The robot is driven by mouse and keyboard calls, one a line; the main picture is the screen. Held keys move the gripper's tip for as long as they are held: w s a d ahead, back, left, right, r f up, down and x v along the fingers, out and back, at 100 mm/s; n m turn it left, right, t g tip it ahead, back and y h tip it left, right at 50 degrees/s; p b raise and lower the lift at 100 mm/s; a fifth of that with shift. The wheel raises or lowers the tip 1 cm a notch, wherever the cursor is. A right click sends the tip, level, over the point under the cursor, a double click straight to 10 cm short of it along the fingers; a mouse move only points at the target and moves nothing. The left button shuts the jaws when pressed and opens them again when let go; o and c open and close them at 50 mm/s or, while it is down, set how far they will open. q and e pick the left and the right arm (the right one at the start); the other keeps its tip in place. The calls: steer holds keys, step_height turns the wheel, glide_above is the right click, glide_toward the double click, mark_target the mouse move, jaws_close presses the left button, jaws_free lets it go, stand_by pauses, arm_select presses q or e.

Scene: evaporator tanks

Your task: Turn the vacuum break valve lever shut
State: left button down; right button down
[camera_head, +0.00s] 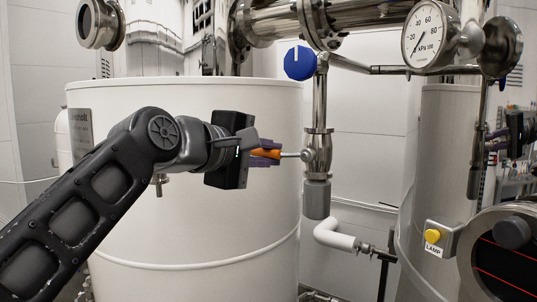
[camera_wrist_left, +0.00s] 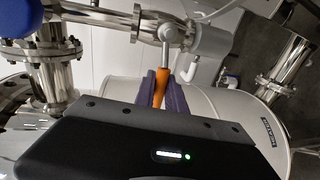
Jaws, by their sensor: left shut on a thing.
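The vacuum break valve lever has an orange grip (camera_head: 265,153) on a metal stem that sticks out to the left from the steel valve body (camera_head: 318,150). My left gripper (camera_head: 268,153), with purple finger pads, is shut on the orange grip. In the left wrist view the orange lever (camera_wrist_left: 161,85) lies between the two purple fingers (camera_wrist_left: 161,90), and its stem runs up to the valve. In the head view the lever looks about level, across the vertical pipe. Part of the grip is hidden by the fingers. Part of my right gripper (camera_head: 518,130) may show at the right edge; its jaws are unclear.
A large white tank (camera_head: 200,220) stands behind my left arm. A blue knob (camera_head: 299,63) sits above the valve. A pressure gauge (camera_head: 430,35), a yellow lamp button (camera_head: 432,236) and a round sight glass (camera_head: 510,260) are at right. A white pipe elbow (camera_head: 335,235) is below.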

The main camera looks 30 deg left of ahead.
arm_select(q)
steer(key=shift+r, duration=0.1)
steer(key=c, duration=1.4)
jaws_free()
steer(key=shift+s, duration=0.1)
steer(key=shift+b+v, duration=0.95)
steer(key=shift+v, duration=2.8)
steer(key=shift+d, duration=0.1)
